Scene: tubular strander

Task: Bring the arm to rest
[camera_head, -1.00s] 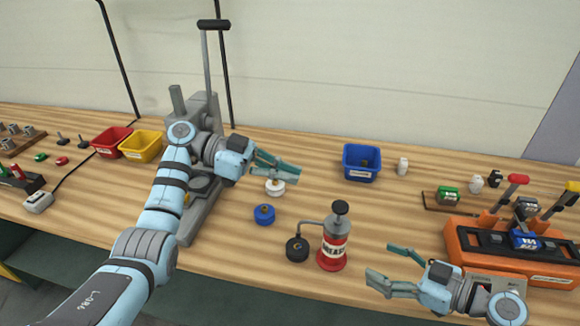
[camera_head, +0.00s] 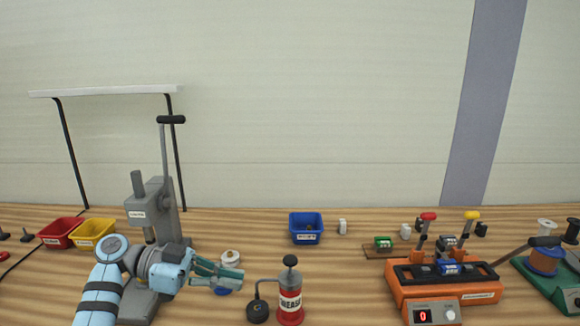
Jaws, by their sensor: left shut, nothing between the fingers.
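My left arm (camera_head: 100,292) comes in from the lower left, in front of the grey lever press (camera_head: 152,210). My left gripper (camera_head: 236,278) points right over the bench, its fingers shut with nothing seen between them. A white spool-like piece (camera_head: 230,257) shows just behind the fingers. My right gripper is not in view.
A red grease can (camera_head: 290,300) with a black-tipped spout stands right of the gripper. Red (camera_head: 62,233), yellow (camera_head: 93,233) and blue (camera_head: 306,229) bins stand farther back. An orange machine (camera_head: 440,290) and a green-based winder (camera_head: 545,275) stand at right.

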